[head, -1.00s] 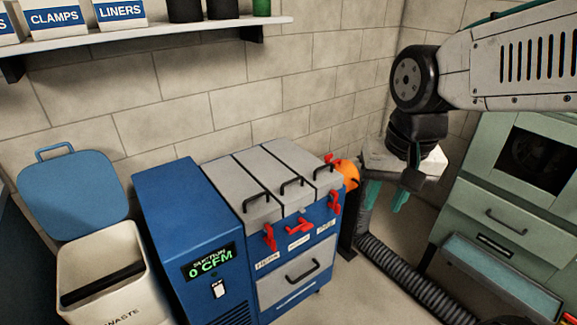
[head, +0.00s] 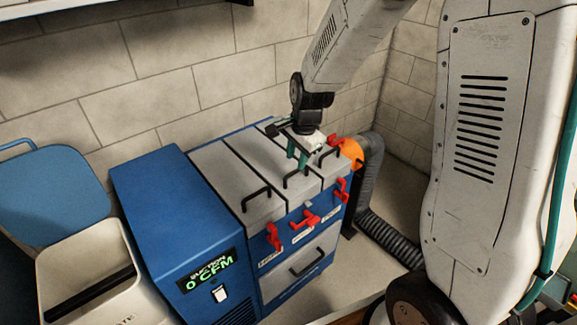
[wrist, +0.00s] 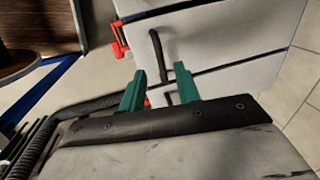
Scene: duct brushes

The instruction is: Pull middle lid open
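A blue cabinet carries three grey lids side by side, all lying flat, each with a black handle. The middle lid (head: 262,160) has its handle (head: 298,179) near its front edge, just below my gripper in the head view. Its red latch (head: 305,219) sits sideways, while the left latch (head: 273,238) and right latch (head: 342,190) stand upright. My gripper (head: 297,156) is over the lids, pointing down, empty. In the wrist view its teal fingers (wrist: 160,70) are apart. One handle (wrist: 156,45) shows beyond the tips and another (wrist: 167,98) between the fingers, partly hidden.
A blue suction unit (head: 175,220) reading 0 CFM stands left of the lids, with a waste bin (head: 90,270) beyond it. A dark ribbed hose (head: 385,240) and an orange part (head: 351,152) are at the right. The brick wall (head: 180,75) is close behind.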

